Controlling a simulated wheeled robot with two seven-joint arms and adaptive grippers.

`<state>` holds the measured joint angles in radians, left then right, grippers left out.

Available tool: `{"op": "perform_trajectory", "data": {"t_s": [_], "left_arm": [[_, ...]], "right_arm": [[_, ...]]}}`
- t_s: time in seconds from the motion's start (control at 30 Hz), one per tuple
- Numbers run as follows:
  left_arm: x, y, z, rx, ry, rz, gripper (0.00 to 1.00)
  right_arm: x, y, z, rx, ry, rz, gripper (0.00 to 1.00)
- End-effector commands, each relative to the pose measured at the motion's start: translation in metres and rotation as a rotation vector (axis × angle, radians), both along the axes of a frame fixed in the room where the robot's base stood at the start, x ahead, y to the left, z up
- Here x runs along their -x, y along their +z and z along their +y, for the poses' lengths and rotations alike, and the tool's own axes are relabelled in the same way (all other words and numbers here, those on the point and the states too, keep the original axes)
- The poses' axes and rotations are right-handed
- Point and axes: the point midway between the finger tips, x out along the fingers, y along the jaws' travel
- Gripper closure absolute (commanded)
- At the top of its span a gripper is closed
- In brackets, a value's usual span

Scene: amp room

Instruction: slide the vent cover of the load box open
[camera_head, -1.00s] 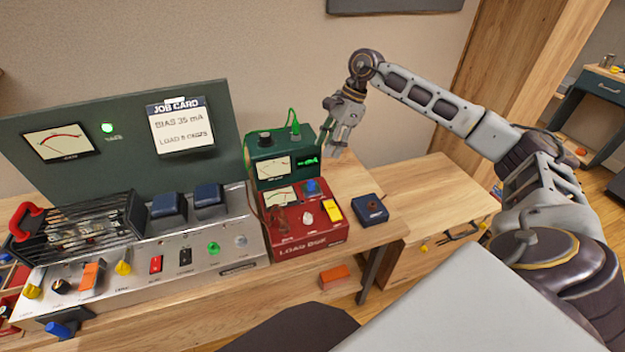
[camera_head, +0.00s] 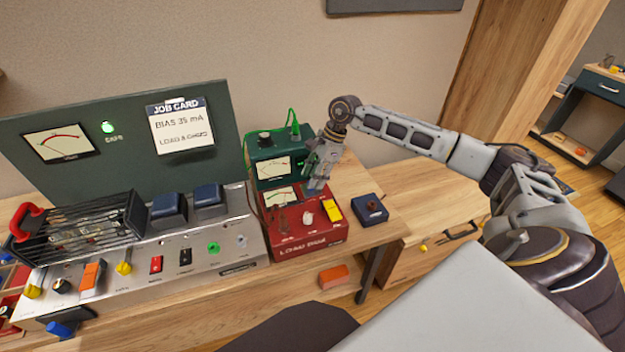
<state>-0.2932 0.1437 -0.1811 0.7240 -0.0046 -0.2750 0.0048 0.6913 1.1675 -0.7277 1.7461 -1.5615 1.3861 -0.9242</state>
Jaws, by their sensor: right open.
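The red load box (camera_head: 300,244) sits on the wooden bench, right of the silver amp chassis. Its top carries a meter (camera_head: 282,197), a white knob (camera_head: 308,218) and a yellow part (camera_head: 333,209). I cannot tell for certain which part is the vent cover. My right gripper (camera_head: 316,186) is open and points down over the back right of the load box top, hiding the spot where the blue knob is. I cannot tell whether it touches anything. My left gripper is not in view.
A green meter unit (camera_head: 270,171) with a green cable stands behind the load box. A small blue box (camera_head: 370,209) sits to its right, near the bench edge. An orange block (camera_head: 334,277) lies in front, lower down. The caged amp (camera_head: 75,225) stands at left.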

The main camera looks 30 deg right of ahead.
Motion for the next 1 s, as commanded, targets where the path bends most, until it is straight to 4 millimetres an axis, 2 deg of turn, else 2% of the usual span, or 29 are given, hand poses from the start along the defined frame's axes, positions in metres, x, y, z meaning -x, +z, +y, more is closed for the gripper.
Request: {"op": "perform_trajectory", "data": {"t_s": [0.2, 0.57, 0.87, 1.0], "left_arm": [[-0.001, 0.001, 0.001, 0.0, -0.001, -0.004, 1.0], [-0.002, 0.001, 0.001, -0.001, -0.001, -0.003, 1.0], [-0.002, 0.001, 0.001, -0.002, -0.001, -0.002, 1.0], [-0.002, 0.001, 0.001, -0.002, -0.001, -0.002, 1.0]], "right_arm": [[-0.001, -0.014, 0.005, 0.0, -0.001, 0.001, 0.59], [-0.001, -0.016, 0.006, 0.0, -0.001, 0.0, 0.59], [-0.001, -0.016, 0.006, 0.001, -0.001, 0.001, 0.97], [-0.001, -0.016, 0.006, 0.001, 0.0, 0.0, 1.0]]}}
